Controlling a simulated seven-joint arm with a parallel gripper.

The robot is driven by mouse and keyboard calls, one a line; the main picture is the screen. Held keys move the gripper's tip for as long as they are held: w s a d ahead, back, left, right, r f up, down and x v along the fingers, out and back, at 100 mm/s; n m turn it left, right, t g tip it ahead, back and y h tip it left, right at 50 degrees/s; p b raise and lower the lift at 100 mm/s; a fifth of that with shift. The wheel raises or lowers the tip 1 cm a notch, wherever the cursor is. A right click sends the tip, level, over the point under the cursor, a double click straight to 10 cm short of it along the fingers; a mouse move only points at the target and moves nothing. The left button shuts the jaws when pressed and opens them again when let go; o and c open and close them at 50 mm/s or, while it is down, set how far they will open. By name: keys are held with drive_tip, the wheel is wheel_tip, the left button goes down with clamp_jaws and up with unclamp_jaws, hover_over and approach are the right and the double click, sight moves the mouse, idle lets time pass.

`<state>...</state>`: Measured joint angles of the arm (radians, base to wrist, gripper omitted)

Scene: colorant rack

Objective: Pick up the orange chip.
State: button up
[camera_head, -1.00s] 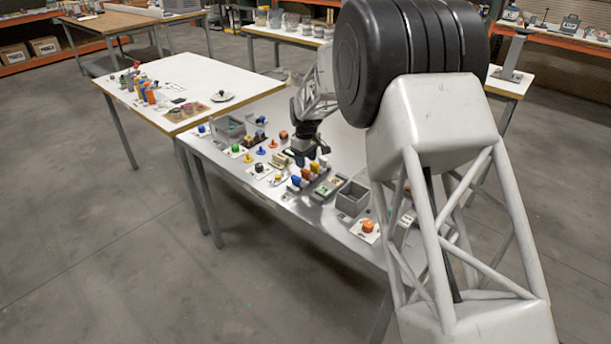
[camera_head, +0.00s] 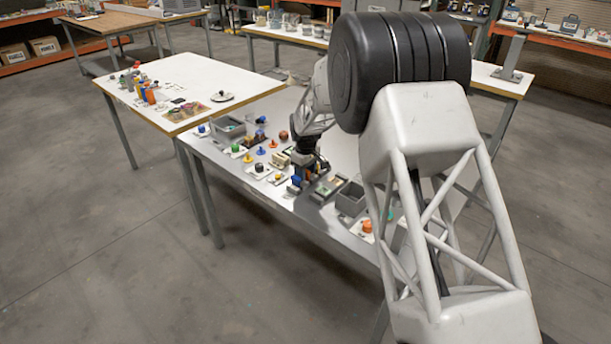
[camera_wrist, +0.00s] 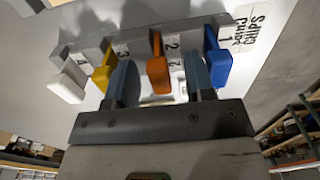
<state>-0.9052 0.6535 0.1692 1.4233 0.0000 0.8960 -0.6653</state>
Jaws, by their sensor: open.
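In the wrist view the orange chip (camera_wrist: 157,75) stands in slot 2 of a grey rack (camera_wrist: 140,39). A blue chip (camera_wrist: 217,66) is in slot 1, a yellow chip (camera_wrist: 104,70) in slot 3 and a white chip (camera_wrist: 68,85) in slot 4. My gripper (camera_wrist: 161,68) is open, with one dark finger on each side of the orange chip. I cannot tell whether either finger touches it. In the head view my gripper (camera_head: 306,170) is low over the rack and hides the orange chip; the blue chip (camera_head: 296,180) shows.
The blue and yellow chips are close outside my fingers. In the head view a grey bin (camera_head: 352,198) and an orange knob (camera_head: 367,226) are to the right. Another grey bin (camera_head: 228,128) and several small coloured parts lie to the left on the metal table (camera_head: 318,222).

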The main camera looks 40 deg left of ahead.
idle(0.4)
clamp_jaws()
drive_tip(key=shift+r, duration=0.15)
drive_tip(key=shift+r, duration=1.4)
drive_tip(key=shift+s+d+r, duration=0.1)
drive_tip(key=shift+d+r, duration=0.05)
drive_tip(key=shift+r, duration=0.15)
drive_tip(key=s+d+r, duration=0.1)
drive_tip(key=s+d, duration=0.8)
drive_tip(key=d, duration=0.3)
drive_tip(key=shift+s+r, duration=0.2)
drive_tip(key=shift+s, duration=0.2)
drive_tip(key=shift+d, duration=0.1)
